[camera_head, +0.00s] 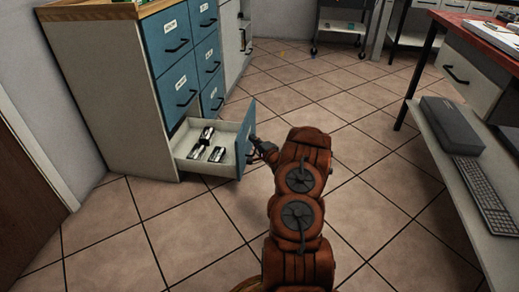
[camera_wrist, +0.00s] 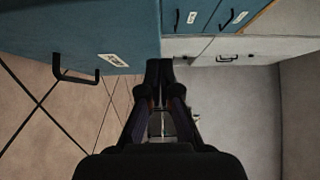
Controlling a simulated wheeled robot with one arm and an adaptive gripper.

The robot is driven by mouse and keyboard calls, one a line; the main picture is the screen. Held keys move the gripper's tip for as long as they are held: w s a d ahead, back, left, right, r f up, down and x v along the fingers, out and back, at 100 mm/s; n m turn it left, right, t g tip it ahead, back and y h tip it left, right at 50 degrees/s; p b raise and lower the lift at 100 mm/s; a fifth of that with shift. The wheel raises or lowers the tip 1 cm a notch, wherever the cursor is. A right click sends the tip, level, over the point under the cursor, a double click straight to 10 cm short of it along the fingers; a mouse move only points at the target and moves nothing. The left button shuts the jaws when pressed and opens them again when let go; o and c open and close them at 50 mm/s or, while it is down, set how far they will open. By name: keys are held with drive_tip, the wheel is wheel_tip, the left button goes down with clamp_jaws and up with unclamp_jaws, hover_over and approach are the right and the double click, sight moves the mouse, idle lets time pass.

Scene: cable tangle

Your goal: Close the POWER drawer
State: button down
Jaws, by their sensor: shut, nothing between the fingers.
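The bottom blue-fronted drawer (camera_head: 183,150) of the cabinet is pulled out over the floor. Its blue front (camera_head: 244,138) faces right, and its label cannot be read from here. Several dark and silver small items (camera_head: 207,144) lie inside it. My gripper (camera_head: 258,147) is at the outer side of this front, close to it; whether they touch cannot be told. In the wrist view my gripper's fingertips (camera_wrist: 159,66) are together and empty, beside a blue panel (camera_wrist: 60,30) with a label and a black handle (camera_wrist: 75,72).
The other blue drawers (camera_head: 176,47) above are shut. A desk with a red top (camera_head: 480,35) stands at the right, with a keyboard (camera_head: 484,195) and a dark grey box (camera_head: 451,125) on a lower shelf. Tiled floor (camera_head: 340,120) between is clear. A door (camera_head: 28,190) is at the left.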

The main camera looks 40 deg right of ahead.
sight(241, 134)
drive_tip(key=shift+w+a+b, duration=0.4)
drive_tip(key=shift+w+a, duration=0.15)
drive_tip(key=shift+w, duration=0.2)
drive_tip(key=shift+w+a+b, duration=0.4)
drive_tip(key=shift+w+a, duration=0.15)
drive_tip(key=shift+w, duration=0.2)
